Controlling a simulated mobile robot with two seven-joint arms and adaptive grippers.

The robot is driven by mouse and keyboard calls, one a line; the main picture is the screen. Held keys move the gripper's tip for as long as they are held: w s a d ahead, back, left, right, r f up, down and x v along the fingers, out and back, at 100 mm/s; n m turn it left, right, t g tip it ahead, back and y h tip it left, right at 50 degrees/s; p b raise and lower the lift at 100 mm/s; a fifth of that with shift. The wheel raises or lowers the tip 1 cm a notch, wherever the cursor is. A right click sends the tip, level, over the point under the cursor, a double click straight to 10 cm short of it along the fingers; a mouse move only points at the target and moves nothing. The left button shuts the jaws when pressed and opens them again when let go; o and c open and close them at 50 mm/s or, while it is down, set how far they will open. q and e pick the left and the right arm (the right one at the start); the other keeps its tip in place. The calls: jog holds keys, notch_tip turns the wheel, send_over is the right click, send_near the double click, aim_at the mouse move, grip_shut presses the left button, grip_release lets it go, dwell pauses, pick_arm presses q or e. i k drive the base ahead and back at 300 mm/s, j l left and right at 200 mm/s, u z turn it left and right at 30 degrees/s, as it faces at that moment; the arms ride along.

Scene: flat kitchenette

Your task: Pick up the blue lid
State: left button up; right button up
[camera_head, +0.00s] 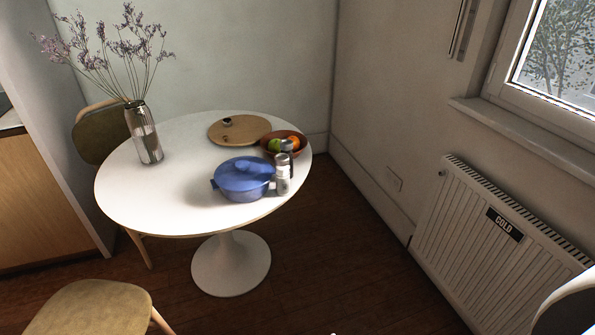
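The blue lid (243,173) sits on top of a blue pot (243,194) with side handles. The pot stands on the white round table (140,202), near its front right edge. A dark blue shape shows on top of the lid; I cannot tell whether it is the knob or a shadow. Neither of my grippers is in the head view.
Behind are a fruit bowl (297,146) and a round wooden board (225,136). A vase with tall dry flowers (146,140) stands at left. Chairs (90,308) flank the table; a radiator (475,245) is at right.

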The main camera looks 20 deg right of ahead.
aim_at(240, 174)
jog(key=i+l, duration=0.3)
jog(key=l, duration=0.15)
jog(key=i+l, duration=0.65)
jog(key=l, duration=0.2)
